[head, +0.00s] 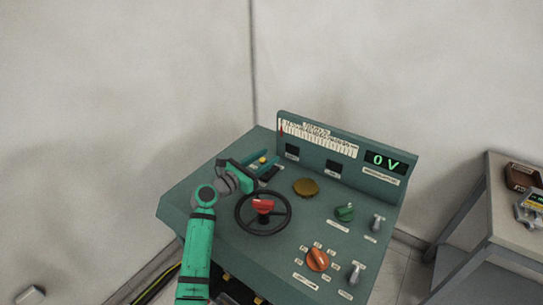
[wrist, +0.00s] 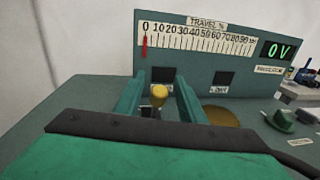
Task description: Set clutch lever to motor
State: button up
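A lever with a yellow knob (wrist: 158,93) stands on the panel, and it also shows in the head view (head: 263,160). My gripper (wrist: 161,84) is open, with one teal finger on each side of the yellow knob. Gaps show between the knob and both fingers in the wrist view. In the head view my gripper (head: 262,169) is over the back left of the green console (head: 190,208). The lower part of the lever is mostly hidden. No readable label tells me which control is the clutch lever or where its motor position is.
A black handwheel with a red centre (head: 264,206) is close to my arm. A brown knob (head: 306,187), a green knob (head: 344,212), an orange knob (head: 318,259) and grey levers (head: 377,222) are to the right. The upright back panel (head: 350,150) reads 0 V.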

jog(key=shift+x, duration=1.15)
